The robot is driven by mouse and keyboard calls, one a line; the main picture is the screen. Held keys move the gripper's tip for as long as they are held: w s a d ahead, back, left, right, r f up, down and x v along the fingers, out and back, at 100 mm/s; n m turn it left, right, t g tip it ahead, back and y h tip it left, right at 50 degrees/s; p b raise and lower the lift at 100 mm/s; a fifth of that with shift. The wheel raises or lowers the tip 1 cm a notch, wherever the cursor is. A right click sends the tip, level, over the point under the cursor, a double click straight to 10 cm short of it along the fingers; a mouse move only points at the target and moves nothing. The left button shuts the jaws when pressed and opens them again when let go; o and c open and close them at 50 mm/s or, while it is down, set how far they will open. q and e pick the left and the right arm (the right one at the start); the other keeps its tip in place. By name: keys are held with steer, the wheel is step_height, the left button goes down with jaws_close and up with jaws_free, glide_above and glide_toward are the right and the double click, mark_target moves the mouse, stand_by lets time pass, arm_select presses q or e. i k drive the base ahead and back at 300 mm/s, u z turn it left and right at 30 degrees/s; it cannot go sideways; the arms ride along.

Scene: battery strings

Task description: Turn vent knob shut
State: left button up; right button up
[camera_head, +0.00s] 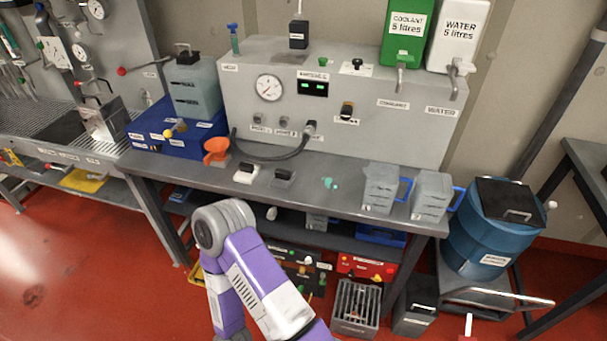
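A grey box-shaped test panel (420,130) stands on the bench against the wall. A teal valve-like fitting (234,38) stands upright on its top left edge, above a small label. A small black-topped control on a white plate (357,66) sits on the top right of centre, and a dark knob or switch (347,110) is on the front face. A purple arm of mine shows at the bottom centre, apart from the panel. Neither gripper is visible.
The bench (325,190) holds an orange funnel (216,149), two grey jugs (381,188) with blue handles, and small black-topped blocks. A green coolant container (407,30) and a white water container (457,35) stand above the panel. A blue drum (490,235) stands right.

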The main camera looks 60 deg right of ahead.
mark_target(233, 25)
steer(key=z, duration=1.75)
